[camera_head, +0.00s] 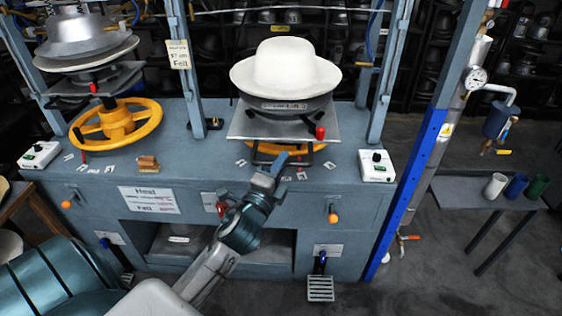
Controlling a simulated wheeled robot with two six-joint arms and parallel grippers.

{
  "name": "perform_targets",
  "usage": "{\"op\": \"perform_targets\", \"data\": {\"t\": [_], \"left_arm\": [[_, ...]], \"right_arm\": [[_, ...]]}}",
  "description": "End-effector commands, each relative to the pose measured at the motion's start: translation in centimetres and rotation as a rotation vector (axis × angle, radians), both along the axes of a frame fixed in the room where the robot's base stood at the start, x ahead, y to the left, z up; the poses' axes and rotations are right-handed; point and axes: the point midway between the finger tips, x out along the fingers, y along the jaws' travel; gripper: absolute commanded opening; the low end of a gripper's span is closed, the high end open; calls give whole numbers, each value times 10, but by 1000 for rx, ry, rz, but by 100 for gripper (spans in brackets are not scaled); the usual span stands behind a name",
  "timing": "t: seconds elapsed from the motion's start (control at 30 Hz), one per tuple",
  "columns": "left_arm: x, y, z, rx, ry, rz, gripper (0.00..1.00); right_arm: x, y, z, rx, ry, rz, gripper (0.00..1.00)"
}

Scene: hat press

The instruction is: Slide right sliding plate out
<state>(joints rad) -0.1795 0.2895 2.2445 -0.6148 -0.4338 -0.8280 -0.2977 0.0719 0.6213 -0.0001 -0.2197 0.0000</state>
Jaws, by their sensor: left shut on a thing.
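The right sliding plate (238,125) is a flat grey metal plate on the right-hand press, with a red knob (320,133) at its front right and a dark knob at its left. A white felt hat (285,66) sits upright on a dark block above it. My left gripper (272,172) is at the press front, just below the plate's front edge. It is shut at the plate's front, but the exact contact is small and partly hidden. My right gripper is not in view.
An orange handwheel (305,148) sits under the plate, close to my left gripper. White control boxes (377,166) stand on the bench top. A blue upright post (416,175) bounds the right side. A side table (455,196) with cups stands beyond it.

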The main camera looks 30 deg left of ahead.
Motion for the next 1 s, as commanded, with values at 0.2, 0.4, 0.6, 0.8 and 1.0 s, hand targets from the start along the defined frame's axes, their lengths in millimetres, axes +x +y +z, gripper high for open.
{"op": "perform_targets", "data": {"t": [0.2, 0.4, 0.6, 0.8, 1.0], "left_arm": [[-1, 0, -4, -3, 7, -1, 0], [-1, 0, -4, -3, 7, -1, 34], [0, 0, -3, -3, 5, 0, 34], [-16, -3, -9, -1, 5, -1, 34], [-56, -9, -18, -1, 6, -2, 34]], "right_arm": [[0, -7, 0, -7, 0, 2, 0], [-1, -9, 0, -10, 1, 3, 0], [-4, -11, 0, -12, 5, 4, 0], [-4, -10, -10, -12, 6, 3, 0], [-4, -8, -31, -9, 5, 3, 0]]}}
